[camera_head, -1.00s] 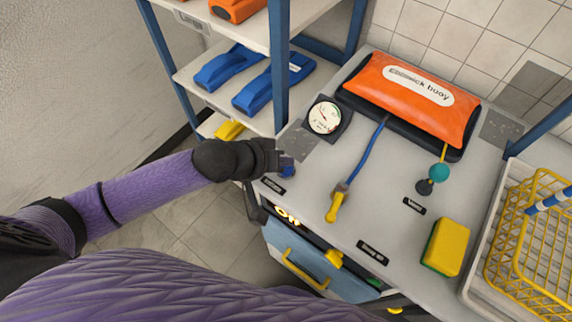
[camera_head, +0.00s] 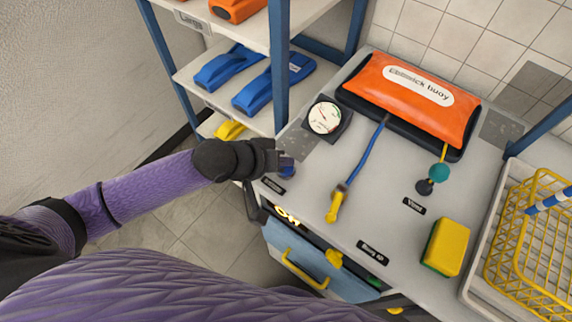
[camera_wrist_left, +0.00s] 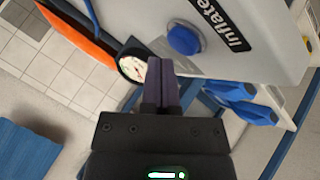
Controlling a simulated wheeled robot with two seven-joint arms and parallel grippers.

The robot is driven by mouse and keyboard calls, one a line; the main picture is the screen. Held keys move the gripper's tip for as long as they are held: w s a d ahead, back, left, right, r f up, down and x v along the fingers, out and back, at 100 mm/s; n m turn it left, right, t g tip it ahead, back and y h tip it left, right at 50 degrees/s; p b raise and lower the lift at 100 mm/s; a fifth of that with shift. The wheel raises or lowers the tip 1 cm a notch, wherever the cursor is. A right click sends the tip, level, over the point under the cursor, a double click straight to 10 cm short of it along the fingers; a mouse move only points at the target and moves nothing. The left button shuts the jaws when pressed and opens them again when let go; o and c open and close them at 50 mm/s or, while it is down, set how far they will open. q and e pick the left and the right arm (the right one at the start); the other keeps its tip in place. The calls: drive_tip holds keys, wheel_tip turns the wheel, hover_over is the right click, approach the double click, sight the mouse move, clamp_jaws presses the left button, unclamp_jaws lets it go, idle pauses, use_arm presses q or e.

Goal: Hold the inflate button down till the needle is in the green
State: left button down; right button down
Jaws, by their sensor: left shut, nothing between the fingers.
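The blue inflate button (camera_head: 287,172) sits at the bench's left front corner, beside its black label (camera_head: 273,186). In the left wrist view the button (camera_wrist_left: 184,40) shows whole, with the Inflate label (camera_wrist_left: 220,21) beside it. My left gripper (camera_head: 280,160) is shut and empty, its fingertips close by the button. In the wrist view the fingertips (camera_wrist_left: 161,68) show apart from the button in the picture; contact cannot be told. The round gauge (camera_head: 325,118) has a white dial with a coloured rim; its needle is too small to read surely. My right gripper is out of view.
An orange buoy (camera_head: 420,97) lies at the back on a black pad. A blue hose runs to a yellow-handled valve (camera_head: 335,205). A teal knob (camera_head: 439,173), yellow sponge (camera_head: 446,248) and yellow wire basket (camera_head: 515,235) are to the right. A shelf post (camera_head: 281,70) stands behind my gripper.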

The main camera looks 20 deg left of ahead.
use_arm(q)
drive_tip(key=shift+f, duration=0.1)
drive_tip(key=shift+f, duration=0.35)
drive_tip(key=shift+f, duration=0.5)
idle(0.7)
drive_tip(key=shift+r, duration=0.1)
idle(2.2)
drive_tip(key=shift+r+p, duration=0.85)
drive_tip(key=shift+p, duration=0.2)
wheel_tip(320, 180, up, 5)
drive_tip(key=p, duration=0.5)
drive_tip(key=shift+r+p, duration=0.15)
drive_tip(key=shift+p, duration=0.25)
